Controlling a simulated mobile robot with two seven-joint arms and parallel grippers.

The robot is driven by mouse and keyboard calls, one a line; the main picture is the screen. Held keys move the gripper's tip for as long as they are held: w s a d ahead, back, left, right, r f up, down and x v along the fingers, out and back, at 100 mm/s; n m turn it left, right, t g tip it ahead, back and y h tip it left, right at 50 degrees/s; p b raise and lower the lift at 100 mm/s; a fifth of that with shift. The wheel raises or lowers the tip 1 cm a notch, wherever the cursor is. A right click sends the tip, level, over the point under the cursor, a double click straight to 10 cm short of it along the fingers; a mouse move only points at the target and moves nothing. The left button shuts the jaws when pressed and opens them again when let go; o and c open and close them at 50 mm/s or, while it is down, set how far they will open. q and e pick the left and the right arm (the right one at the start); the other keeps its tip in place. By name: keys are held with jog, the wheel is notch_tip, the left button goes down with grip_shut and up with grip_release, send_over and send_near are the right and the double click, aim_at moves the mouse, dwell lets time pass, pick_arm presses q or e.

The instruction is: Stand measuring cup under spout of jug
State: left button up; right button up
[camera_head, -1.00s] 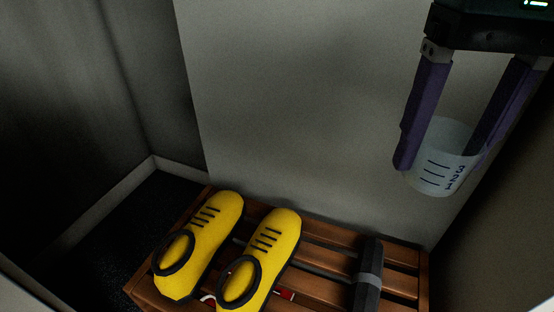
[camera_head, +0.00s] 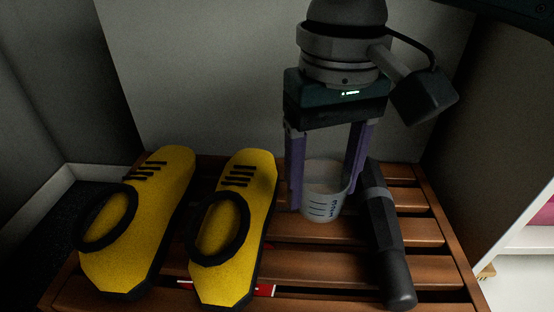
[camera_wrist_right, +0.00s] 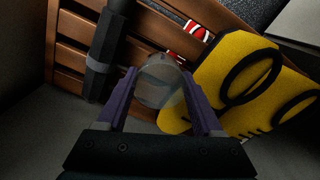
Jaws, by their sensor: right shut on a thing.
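The measuring cup (camera_head: 325,203) is translucent with dark scale marks and stands upright between the fingers of my right gripper (camera_head: 325,190). The gripper is shut on it, over the slatted wooden bench. I cannot tell whether the cup's base touches the slats. In the right wrist view the cup (camera_wrist_right: 158,84) sits between the purple fingers (camera_wrist_right: 163,92). No jug or spout shows in either view. My left gripper is not in view.
Two yellow shoes (camera_head: 236,225) stand on the bench (camera_head: 300,255) left of the cup. A dark cylindrical object with a grey band (camera_head: 383,235) lies close on its right. A red-and-white item (camera_head: 262,290) lies partly under the shoes. A wall stands behind.

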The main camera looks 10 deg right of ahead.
notch_tip(320, 180, down, 7)
jog(key=b, duration=0.4)
jog(key=shift+f, duration=0.2)
jog(key=shift+r, duration=0.15)
jog(key=o, duration=1.3)
